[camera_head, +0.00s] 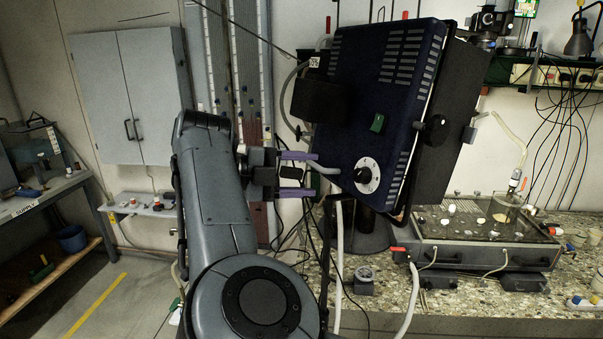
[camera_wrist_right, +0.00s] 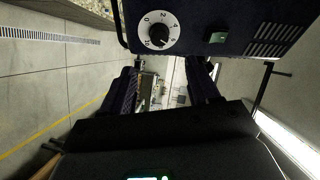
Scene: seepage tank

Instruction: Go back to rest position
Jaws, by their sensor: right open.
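My right gripper (camera_head: 310,173) is in the middle of the head view, its two purple fingers apart with nothing between them. The fingers point right, just left of a dark blue control box (camera_head: 400,125) with a white dial (camera_head: 367,176) and a green switch (camera_head: 377,123). In the right wrist view the gripper's fingers (camera_wrist_right: 170,68) are also spread and empty. That view shows the dial (camera_wrist_right: 158,31) and green switch (camera_wrist_right: 215,37) close ahead, at the top. Whether fingers and box touch, I cannot tell. My left gripper is not in view.
A speckled counter (camera_head: 455,302) runs along the right, with a shallow dark tank unit (camera_head: 480,254) and hoses. A grey wall cabinet (camera_head: 128,95) hangs at the left. A supply bench (camera_head: 40,200) stands at far left. Open floor (camera_head: 125,300) lies at lower left.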

